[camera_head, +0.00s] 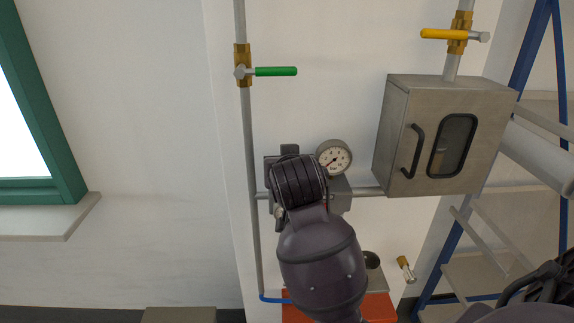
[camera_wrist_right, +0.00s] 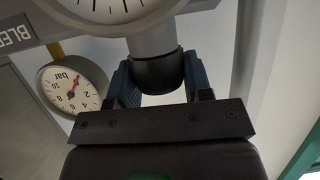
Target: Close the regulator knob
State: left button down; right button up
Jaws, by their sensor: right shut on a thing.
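The regulator knob (camera_wrist_right: 158,72) is a dark round cap in the right wrist view. My right gripper (camera_wrist_right: 160,84) has its blue-grey fingers on either side of the knob and is shut on it. In the head view my right wrist covers the knob and the fingers. The regulator body (camera_head: 339,194) shows partly behind the wrist on the wall pipe. A round white gauge (camera_head: 334,157) sits at its upper right. In the wrist view a small bar gauge (camera_wrist_right: 74,88) appears upside down, and part of another dial (camera_wrist_right: 118,8) is at the top. My left gripper is not in view.
A green-handled valve (camera_head: 272,71) is on the vertical pipe, and a yellow-handled valve (camera_head: 450,35) is above a steel cabinet (camera_head: 390,130) at the right. An orange box (camera_head: 378,307) stands below my arm. A blue-framed rack (camera_head: 440,262) is at the right. The wall at left is clear.

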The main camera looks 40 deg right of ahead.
jog(key=n+y, duration=0.3)
jog(key=n+t+y, duration=0.1)
jog(key=n+y, duration=0.2)
jog(key=y, duration=0.1)
jog(key=shift+n+t, duration=0.3)
jog(key=shift+y, duration=0.3)
jog(key=o, duration=0.9)
